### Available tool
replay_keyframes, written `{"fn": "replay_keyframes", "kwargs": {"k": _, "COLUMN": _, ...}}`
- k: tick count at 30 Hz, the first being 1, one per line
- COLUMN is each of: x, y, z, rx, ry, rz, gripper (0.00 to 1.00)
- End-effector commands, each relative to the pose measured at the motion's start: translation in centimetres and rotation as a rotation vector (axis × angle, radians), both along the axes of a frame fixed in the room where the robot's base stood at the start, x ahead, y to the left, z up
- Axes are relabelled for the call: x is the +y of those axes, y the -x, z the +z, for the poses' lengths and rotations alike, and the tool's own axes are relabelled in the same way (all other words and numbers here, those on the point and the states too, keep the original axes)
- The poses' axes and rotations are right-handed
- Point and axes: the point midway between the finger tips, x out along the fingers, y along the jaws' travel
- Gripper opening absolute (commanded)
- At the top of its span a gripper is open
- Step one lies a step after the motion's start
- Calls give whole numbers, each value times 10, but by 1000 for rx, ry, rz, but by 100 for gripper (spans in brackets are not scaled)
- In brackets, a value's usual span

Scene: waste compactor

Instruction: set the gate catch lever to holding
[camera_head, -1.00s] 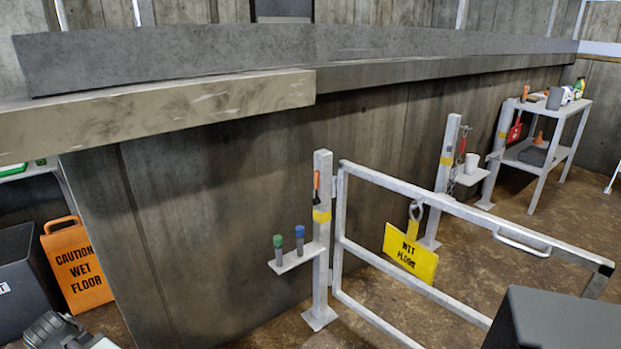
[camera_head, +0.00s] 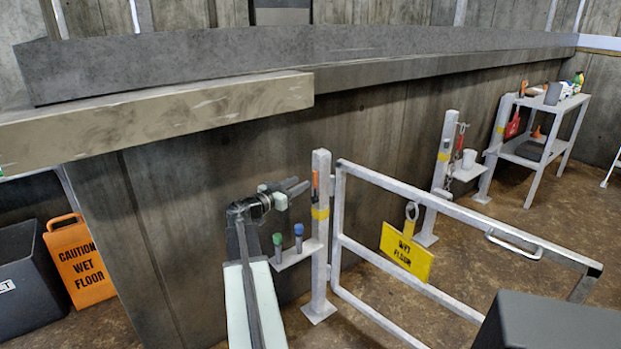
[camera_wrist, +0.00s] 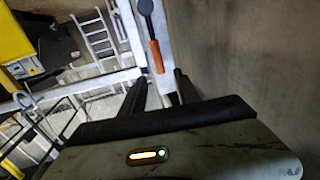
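The gate catch lever (camera_head: 315,183) has an orange grip and lies upright along the upper part of the white gate post (camera_head: 320,250), above a yellow band. In the wrist view the lever (camera_wrist: 156,57) shows its orange grip and a dark round end. My gripper (camera_head: 296,187) is just left of the post at the lever's height. Its two dark fingers are apart in the wrist view (camera_wrist: 161,80), with the orange grip ahead of the gap between them. I see nothing held, and I cannot tell whether a fingertip touches the lever.
A small shelf with a green-topped (camera_head: 278,246) and a blue-topped (camera_head: 298,236) cylinder sits below my gripper, left of the post. The white gate (camera_head: 440,205) with a yellow sign (camera_head: 407,252) stands right. A concrete wall (camera_head: 190,220) is behind. An orange caution sign (camera_head: 78,262) stands left.

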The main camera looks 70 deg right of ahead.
Motion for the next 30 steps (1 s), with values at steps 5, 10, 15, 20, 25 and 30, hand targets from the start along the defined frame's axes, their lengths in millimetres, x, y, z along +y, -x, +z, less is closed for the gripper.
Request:
{"fn": "replay_keyframes", "kwargs": {"k": 5, "x": -29, "y": 10, "z": 0, "rx": 1, "ry": -1, "rz": -3, "gripper": 37}}
{"fn": "replay_keyframes", "kwargs": {"k": 10, "x": -57, "y": 21, "z": 0, "rx": 0, "ry": -2, "rz": -2, "gripper": 37}}
{"fn": "replay_keyframes", "kwargs": {"k": 15, "x": -64, "y": 25, "z": 0, "rx": 0, "ry": -2, "rz": -1, "gripper": 37}}
{"fn": "replay_keyframes", "kwargs": {"k": 20, "x": -64, "y": 25, "z": 0, "rx": 0, "ry": -2, "rz": -1, "gripper": 32}}
{"fn": "replay_keyframes", "kwargs": {"k": 25, "x": -64, "y": 25, "z": 0, "rx": 0, "ry": -2, "rz": 0, "gripper": 0}}
{"fn": "replay_keyframes", "kwargs": {"k": 30, "x": -64, "y": 25, "z": 0, "rx": 0, "ry": -2, "rz": 1, "gripper": 0}}
